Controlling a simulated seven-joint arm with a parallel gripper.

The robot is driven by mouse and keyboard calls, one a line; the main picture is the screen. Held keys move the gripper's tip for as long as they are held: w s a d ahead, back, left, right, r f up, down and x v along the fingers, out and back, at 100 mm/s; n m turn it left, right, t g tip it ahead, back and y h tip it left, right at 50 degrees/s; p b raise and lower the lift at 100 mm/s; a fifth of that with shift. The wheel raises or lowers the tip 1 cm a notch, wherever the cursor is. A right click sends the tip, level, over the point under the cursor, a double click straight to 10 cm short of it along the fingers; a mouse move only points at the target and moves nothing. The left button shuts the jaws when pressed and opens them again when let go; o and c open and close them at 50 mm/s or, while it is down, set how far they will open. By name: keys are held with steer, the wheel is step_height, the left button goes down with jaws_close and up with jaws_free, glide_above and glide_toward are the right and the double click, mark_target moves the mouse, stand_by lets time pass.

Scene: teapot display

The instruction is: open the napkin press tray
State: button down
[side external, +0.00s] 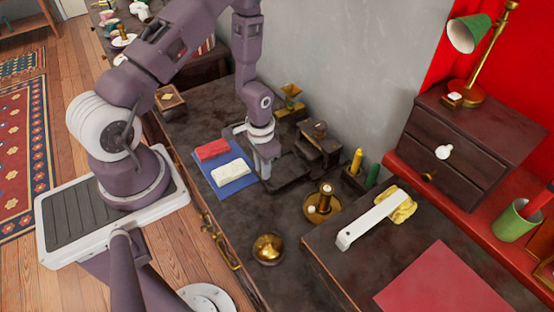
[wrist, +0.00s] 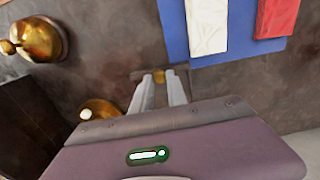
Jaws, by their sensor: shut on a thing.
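The napkin press (side external: 318,150) looks like a dark wooden block with a knob on top, on the dark counter in the side view. A low dark tray (side external: 291,171) lies in front of it, towards my gripper (side external: 264,174). My gripper points down at the tray's near end. In the wrist view my gripper (wrist: 160,88) is shut on a small brass knob (wrist: 160,76) at the edge of a dark slat. The press body is hidden in the wrist view by my gripper housing. How far the tray is out is hard to tell.
A blue mat (side external: 224,185) with a red cloth (side external: 212,149) and a white cloth (side external: 231,172) lies left of my gripper. A brass candle holder (side external: 312,214), a brass dome (side external: 268,248) and a candle box (side external: 354,180) stand to the right. A brass cup (side external: 291,93) stands behind.

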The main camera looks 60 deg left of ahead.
steer(key=shift+s, duration=0.35)
steer(key=c, duration=1.3)
jaws_free()
steer(key=shift+c, duration=0.2)
steer(key=shift+w, duration=0.1)
steer(key=shift+r, duration=0.15)
step_height(320, 180, up, 7)
steer(key=shift+f, duration=0.1)
